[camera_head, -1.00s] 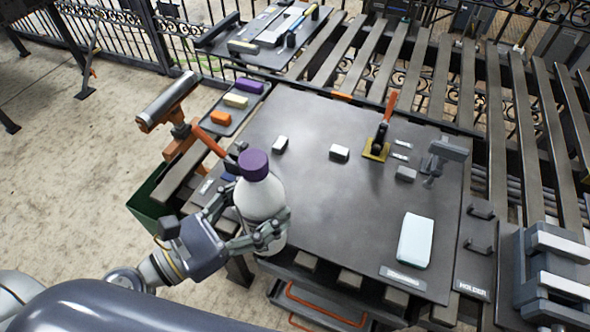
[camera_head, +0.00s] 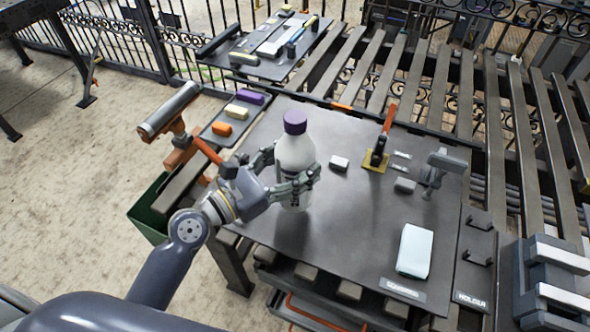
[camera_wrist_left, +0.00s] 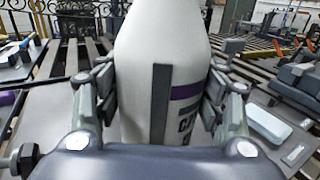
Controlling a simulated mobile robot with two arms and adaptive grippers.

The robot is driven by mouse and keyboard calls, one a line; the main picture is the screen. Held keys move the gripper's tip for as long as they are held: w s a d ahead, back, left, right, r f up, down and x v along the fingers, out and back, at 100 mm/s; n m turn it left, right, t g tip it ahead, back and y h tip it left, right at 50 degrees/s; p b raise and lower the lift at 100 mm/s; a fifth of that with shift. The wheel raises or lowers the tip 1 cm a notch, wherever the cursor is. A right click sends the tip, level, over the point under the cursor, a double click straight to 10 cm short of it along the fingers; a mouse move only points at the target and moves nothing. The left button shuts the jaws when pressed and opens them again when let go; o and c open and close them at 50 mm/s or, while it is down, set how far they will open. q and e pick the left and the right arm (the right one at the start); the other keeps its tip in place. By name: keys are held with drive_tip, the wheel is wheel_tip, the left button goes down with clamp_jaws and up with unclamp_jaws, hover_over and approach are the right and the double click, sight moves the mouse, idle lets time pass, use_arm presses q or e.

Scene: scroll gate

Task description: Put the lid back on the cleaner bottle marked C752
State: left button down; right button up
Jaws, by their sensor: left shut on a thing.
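The cleaner bottle (camera_head: 294,155) is white with a purple cap on top (camera_head: 295,121). It stands upright over the left middle of the dark work table. My left gripper (camera_head: 292,187) is shut around its lower body. In the left wrist view the bottle (camera_wrist_left: 140,75) fills the middle between both fingers, with a dark vertical strip, a purple band and partly hidden lettering starting with "C". The full marking cannot be read. The bottle's base is partly hidden by the fingers, so I cannot tell whether it touches the table. My right gripper is not in view.
The table (camera_head: 330,235) holds a small white block (camera_head: 340,163), a toggle clamp with a red handle (camera_head: 381,145), a grey vise-like fixture (camera_head: 440,170) and a pale blue-white block (camera_head: 415,250). A tray of coloured blocks (camera_head: 228,130) lies at the left. The front middle is clear.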

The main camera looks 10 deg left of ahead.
use_arm(q)
drive_tip(key=shift+r, duration=0.1)
wheel_tip(320, 180, down, 4)
drive_tip(key=shift+r+b, duration=0.2)
drive_tip(key=shift+b, duration=0.6)
drive_tip(key=shift+f, duration=0.2)
drive_tip(key=shift+c, duration=1.9)
unclamp_jaws()
drive_tip(key=shift+r, duration=0.1)
